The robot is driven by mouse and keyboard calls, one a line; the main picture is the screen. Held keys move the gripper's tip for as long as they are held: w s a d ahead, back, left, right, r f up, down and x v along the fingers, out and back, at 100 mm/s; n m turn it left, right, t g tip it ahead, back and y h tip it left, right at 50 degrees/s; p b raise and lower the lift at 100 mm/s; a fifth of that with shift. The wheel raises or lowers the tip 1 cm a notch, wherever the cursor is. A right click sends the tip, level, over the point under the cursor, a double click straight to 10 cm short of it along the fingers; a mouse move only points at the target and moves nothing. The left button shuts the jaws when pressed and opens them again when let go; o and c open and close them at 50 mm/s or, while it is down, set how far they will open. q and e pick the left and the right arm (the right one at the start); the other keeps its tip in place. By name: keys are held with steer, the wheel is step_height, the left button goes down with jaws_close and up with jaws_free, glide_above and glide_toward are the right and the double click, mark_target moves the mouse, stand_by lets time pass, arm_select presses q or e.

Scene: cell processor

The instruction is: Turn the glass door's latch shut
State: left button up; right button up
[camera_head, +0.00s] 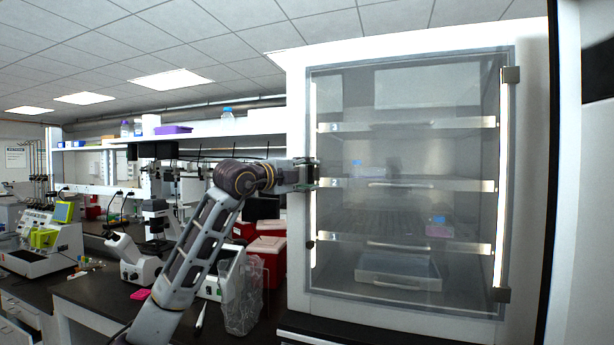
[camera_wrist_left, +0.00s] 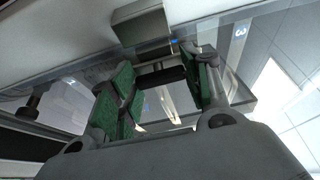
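The glass door (camera_head: 408,85) of the white cabinet is closed against its front in the head view. My left gripper (camera_head: 308,175) is at the door's left edge, about mid-height, and hides the latch there. In the left wrist view, a dark cylindrical latch handle (camera_wrist_left: 162,78) lies between the green-padded fingers of my left gripper (camera_wrist_left: 160,88), below a grey metal block (camera_wrist_left: 143,22). The fingers stand wide apart, one on each side of the handle. I cannot tell whether the pads touch it. My right gripper is not in view.
The cabinet (camera_head: 530,150) holds several shelves with trays. A small dark knob (camera_head: 310,244) sits lower on its left edge. Left of it, a bench carries a red box (camera_head: 268,250), a clear plastic bag (camera_head: 243,300) and a microscope (camera_head: 135,260), close to my left arm.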

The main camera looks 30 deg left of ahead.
arm_select(q)
steer(key=shift+c, duration=0.9)
